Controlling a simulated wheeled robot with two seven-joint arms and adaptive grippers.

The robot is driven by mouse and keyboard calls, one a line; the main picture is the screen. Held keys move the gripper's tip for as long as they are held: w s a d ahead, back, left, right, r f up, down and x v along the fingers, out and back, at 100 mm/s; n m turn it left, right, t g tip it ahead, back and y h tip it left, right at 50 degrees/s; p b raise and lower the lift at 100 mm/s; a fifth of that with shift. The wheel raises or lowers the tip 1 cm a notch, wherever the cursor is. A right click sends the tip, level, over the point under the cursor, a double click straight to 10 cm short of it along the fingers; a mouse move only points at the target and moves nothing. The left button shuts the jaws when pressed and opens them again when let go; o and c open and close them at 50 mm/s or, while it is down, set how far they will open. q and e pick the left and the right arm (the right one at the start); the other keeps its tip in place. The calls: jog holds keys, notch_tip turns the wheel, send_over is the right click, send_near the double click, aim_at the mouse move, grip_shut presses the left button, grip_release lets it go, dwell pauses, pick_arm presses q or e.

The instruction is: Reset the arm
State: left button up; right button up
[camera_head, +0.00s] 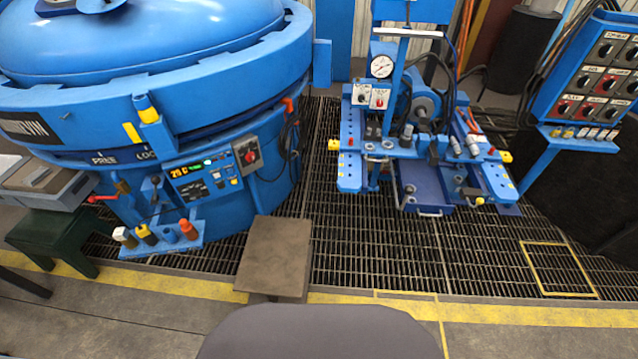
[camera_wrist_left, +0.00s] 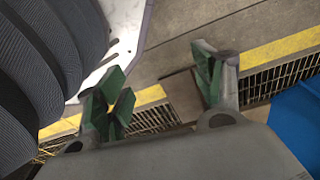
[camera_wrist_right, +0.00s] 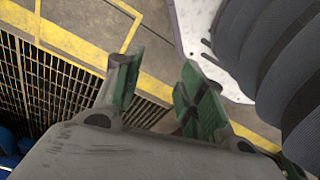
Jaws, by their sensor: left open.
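Neither of my arms shows in the head view. In the left wrist view my left gripper (camera_wrist_left: 160,88) has its green-padded fingers spread wide apart. Nothing is between them, and they hang over the floor. In the right wrist view my right gripper (camera_wrist_right: 158,88) also has its green-padded fingers apart with an empty gap. It is over the floor by the yellow line and grating. Dark ribbed parts of my own body and a pale plate sit close beside both grippers. Neither gripper touches any object.
A large blue furnace (camera_head: 100,115) with a control panel (camera_head: 205,177) stands at left. A blue machine with a gauge (camera_head: 382,66) stands mid-right, a switch panel (camera_head: 600,75) at far right. A brown pedestal (camera_head: 275,255) and dark green stand (camera_head: 50,238) are nearer. Grating (camera_head: 380,255) lies between.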

pick_arm(q)
jog(key=s+a+r+p, duration=0.2)
jog(key=s+p, duration=0.5)
jog(key=s+a+r+p, duration=0.1)
jog(key=s+a+p, duration=0.2)
jog(key=s+p, duration=0.4)
jog(key=shift+s+r+p, duration=0.4)
jog(key=shift+s, duration=0.15)
pick_arm(e)
jog(key=s+d+r, duration=0.2)
jog(key=s, duration=0.5)
jog(key=s+d+r, duration=0.1)
jog(key=s+d, duration=0.2)
jog(key=s, duration=0.5)
jog(key=shift+r, duration=0.4)
pick_arm(q)
jog(key=shift+f, duration=0.1)
pick_arm(e)
jog(key=shift+f, duration=0.1)
pick_arm(q)
jog(key=shift+f+b, duration=2.25)
jog(key=shift+b, duration=0.15)
pick_arm(e)
jog(key=shift+f, duration=2.25)
